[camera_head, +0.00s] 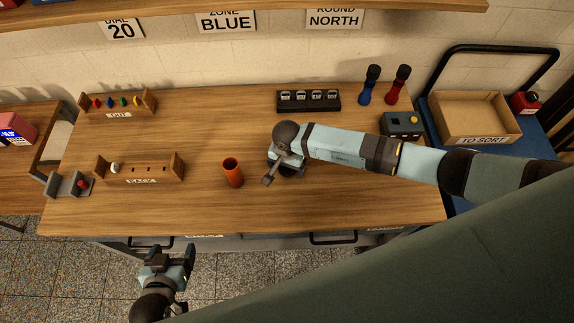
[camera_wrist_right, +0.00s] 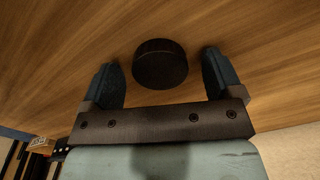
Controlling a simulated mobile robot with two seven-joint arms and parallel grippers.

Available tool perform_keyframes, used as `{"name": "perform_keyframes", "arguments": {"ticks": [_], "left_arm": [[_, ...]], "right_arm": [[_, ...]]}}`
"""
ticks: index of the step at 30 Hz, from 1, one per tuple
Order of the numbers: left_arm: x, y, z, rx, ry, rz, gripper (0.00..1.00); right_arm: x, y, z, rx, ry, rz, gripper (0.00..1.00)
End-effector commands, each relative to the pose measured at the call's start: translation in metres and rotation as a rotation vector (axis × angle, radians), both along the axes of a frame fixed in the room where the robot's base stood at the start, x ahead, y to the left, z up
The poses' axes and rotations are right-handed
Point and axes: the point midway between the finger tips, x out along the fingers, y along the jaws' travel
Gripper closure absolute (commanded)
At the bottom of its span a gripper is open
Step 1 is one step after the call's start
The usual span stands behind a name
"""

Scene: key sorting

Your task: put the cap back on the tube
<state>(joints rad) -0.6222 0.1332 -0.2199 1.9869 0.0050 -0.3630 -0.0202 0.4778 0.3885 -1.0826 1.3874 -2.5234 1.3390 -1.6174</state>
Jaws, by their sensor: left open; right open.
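The orange tube (camera_head: 232,174) stands upright on the table in the head view, its top open. In the right wrist view, a dark round cap (camera_wrist_right: 160,64) lies on the wood between the two fingers. It appears apart from both fingers. My right gripper (camera_head: 274,172) is open, just right of the tube in the head view; its fingers also show in the wrist view (camera_wrist_right: 162,82). The gripper and arm hide the cap in the head view. My left gripper (camera_head: 168,256) is open and empty, in front of the table's front edge.
A wooden rack with several coloured keys (camera_head: 118,103) stands at the back left, and another wooden rack (camera_head: 140,169) left of the tube. A dark dial block (camera_head: 308,101), blue (camera_head: 370,86) and red (camera_head: 398,86) dark-topped items stand at the back. A cardboard tray (camera_head: 478,119) is at right.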

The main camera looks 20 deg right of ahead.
Motion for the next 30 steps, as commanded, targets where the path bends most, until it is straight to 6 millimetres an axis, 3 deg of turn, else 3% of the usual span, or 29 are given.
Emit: {"name": "perform_keyframes", "arguments": {"ticks": [6, 13, 25, 30], "left_arm": [[0.000, 0.000, -0.001, -0.001, 0.001, 0.001, 0.21], [0.000, 0.000, -0.001, 0.000, 0.002, 0.001, 0.21], [0.000, 0.000, -0.001, -0.001, 0.002, 0.000, 0.21], [0.000, -0.001, -0.003, -0.001, 0.001, 0.000, 0.21]], "right_arm": [[0.000, 0.000, 0.000, 0.000, 0.000, 0.000, 0.14], [0.000, 0.000, 0.000, 0.000, 0.000, 0.000, 0.67], [0.000, 0.000, 0.002, 0.000, 0.000, 0.000, 0.68], [0.001, -0.001, 0.013, 0.000, -0.002, 0.000, 0.68]]}}
